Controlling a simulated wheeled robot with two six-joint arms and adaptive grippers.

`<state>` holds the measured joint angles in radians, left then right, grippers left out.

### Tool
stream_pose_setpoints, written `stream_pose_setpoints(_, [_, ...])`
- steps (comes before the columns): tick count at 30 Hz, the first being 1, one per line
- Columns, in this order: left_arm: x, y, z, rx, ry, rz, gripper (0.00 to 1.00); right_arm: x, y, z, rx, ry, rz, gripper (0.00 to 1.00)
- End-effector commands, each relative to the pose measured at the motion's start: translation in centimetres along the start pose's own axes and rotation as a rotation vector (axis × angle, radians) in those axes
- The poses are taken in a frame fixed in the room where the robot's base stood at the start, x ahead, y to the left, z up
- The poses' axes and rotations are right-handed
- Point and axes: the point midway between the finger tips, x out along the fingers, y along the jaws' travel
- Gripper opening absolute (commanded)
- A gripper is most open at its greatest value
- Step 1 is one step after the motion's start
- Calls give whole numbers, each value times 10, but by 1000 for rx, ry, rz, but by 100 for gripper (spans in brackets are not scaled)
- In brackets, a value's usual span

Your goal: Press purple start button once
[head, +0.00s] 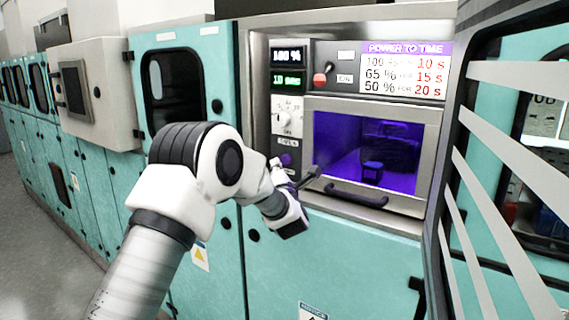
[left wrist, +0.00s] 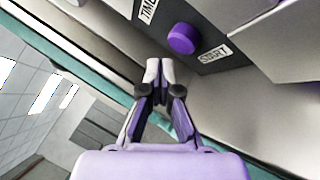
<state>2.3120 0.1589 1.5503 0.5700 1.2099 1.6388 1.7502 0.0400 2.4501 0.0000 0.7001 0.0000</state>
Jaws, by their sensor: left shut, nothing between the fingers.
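The purple start button (head: 286,159) is on the control panel left of the lit window, below a white dial. In the left wrist view the round purple button (left wrist: 182,39) stands out from the grey panel, beside a START label (left wrist: 215,54). My left gripper (head: 311,174) is in front of the panel, close to the button. In the left wrist view its fingertips (left wrist: 158,66) are together with nothing between them. They are below and left of the button in that picture, with no visible contact. My right gripper is not in view.
An open slatted door (head: 500,150) stands on the right.

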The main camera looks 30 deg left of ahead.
Motion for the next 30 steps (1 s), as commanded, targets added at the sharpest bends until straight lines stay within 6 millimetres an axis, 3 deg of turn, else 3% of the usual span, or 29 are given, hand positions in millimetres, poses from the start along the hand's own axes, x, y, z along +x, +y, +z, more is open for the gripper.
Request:
stream_pose_setpoints(12, [-29,18,-22,-1,1,-1,0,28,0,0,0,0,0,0])
stream_pose_setpoints(30, [-31,21,-23,0,0,-1,0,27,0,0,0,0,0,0])
